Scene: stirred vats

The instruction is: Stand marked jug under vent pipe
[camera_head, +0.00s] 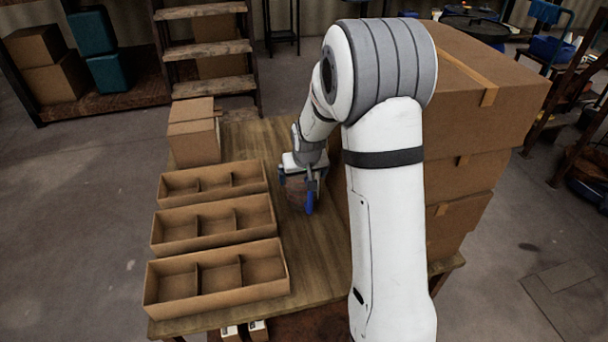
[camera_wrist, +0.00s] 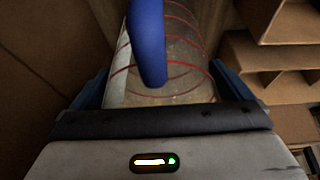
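The marked jug (camera_wrist: 178,60) is clear, with red rings around its wall and a blue handle (camera_wrist: 146,40). In the wrist view it fills the space between my two fingers, which lie close along both sides. My gripper (camera_head: 300,170) looks shut on it. In the head view the jug (camera_head: 296,194) shows below my gripper, over the wooden table, with the blue handle (camera_head: 310,201) facing the camera. I cannot tell whether its base touches the table. I cannot make out a vent pipe in either view.
Three divided cardboard trays (camera_head: 160,292) line the table's left side, with small boxes (camera_head: 194,150) behind them. Large stacked cartons (camera_head: 480,110) stand to the right, partly behind my arm. Bare tabletop (camera_head: 315,260) lies in front of the jug. Wooden steps (camera_head: 208,50) stand behind.

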